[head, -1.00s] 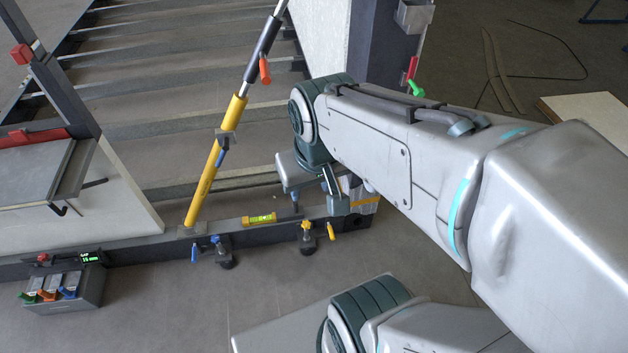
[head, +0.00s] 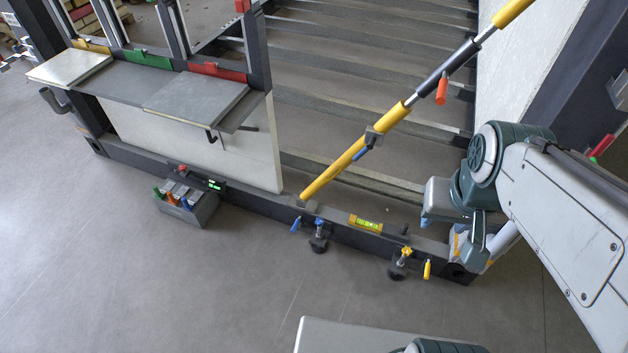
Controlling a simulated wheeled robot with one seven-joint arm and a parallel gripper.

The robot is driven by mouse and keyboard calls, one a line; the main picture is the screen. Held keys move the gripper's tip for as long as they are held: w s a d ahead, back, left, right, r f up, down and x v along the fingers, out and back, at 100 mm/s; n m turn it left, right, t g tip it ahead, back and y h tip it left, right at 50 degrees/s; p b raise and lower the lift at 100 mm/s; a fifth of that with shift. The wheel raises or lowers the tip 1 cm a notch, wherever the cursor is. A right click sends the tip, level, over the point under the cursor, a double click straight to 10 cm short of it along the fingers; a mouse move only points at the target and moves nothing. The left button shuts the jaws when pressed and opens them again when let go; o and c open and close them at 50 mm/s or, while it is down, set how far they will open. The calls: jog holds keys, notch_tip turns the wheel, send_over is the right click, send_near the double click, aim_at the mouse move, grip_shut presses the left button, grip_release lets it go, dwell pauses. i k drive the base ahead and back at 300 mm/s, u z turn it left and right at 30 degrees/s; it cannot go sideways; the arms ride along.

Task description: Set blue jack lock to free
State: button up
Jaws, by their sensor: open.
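The blue jack (head: 319,232) stands at the dark bottom rail of the frame, with a blue knob on top and a dark round foot on the floor. Its blue lock lever (head: 296,225) hangs on the rail's front face just left of it, slanting down. My gripper (head: 474,240) is at the right end of the rail, beyond the yellow jack and well right of the blue lever. My arm partly hides it, and its fingers are small in the view. It is open and I see nothing held in it.
A yellow jack (head: 402,263) and yellow lever (head: 427,269) stand between my gripper and the blue jack. A spirit level (head: 366,223) lies on the rail. A yellow diagonal brace (head: 335,172) rises behind. A grey box (head: 190,210) with coloured levers sits left.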

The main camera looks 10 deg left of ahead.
aim_at(300, 215)
jog(key=k, duration=0.55)
jog(key=u, duration=0.95)
jog(key=i, duration=0.95)
jog(key=z, duration=0.5)
jog(key=i, duration=0.6)
jog(key=z, duration=0.7)
